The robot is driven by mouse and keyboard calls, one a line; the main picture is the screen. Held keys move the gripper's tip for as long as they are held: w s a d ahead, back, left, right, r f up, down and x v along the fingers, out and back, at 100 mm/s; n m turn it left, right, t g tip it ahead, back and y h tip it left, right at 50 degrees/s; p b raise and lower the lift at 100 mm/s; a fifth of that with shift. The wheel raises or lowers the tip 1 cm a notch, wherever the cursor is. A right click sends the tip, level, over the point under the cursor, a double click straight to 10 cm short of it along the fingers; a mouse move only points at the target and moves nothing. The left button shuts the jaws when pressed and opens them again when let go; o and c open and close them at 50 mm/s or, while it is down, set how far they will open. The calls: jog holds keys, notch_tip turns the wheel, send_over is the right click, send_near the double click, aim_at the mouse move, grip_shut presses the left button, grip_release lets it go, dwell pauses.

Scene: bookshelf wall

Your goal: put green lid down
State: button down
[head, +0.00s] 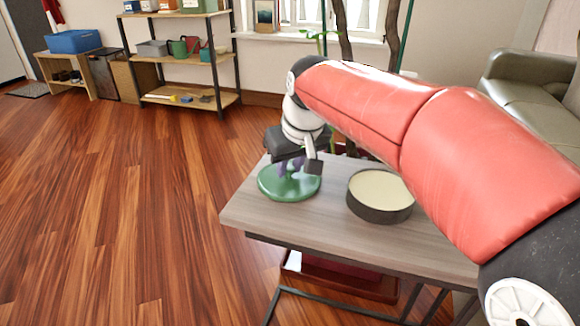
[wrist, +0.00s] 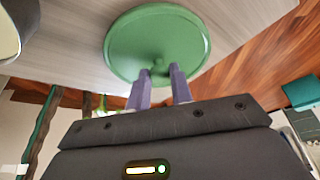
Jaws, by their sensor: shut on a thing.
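The green lid (head: 289,188) is a round disc with a small knob on top. It is at the left end of the grey wooden side table (head: 320,226) in the head view. My gripper (head: 291,168) is above it, pointing down, with its purple fingers at the lid's middle. In the wrist view the lid (wrist: 157,35) lies beyond the fingertips (wrist: 160,75), which are shut on its knob. The lid looks level, at or just above the tabletop; whether it touches the wood I cannot tell.
A round dark container with a cream top (head: 380,195) stands on the table, right of the lid. A plant (head: 320,38) is behind the table, and a grey-green sofa (head: 530,85) is at right. Shelves (head: 180,55) line the back wall. Open wooden floor lies at left.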

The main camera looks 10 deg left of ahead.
jog(key=shift+f, duration=0.2)
jog(key=c, duration=1.2)
grip_release()
jog(key=shift+c, duration=0.2)
jog(key=shift+r, duration=0.55)
jog(key=p+v, duration=0.2)
jog(key=v, duration=0.9)
jog(key=shift+s+d, duration=0.15)
jog(key=shift+d, duration=0.05)
jog(key=shift+r, duration=0.1)
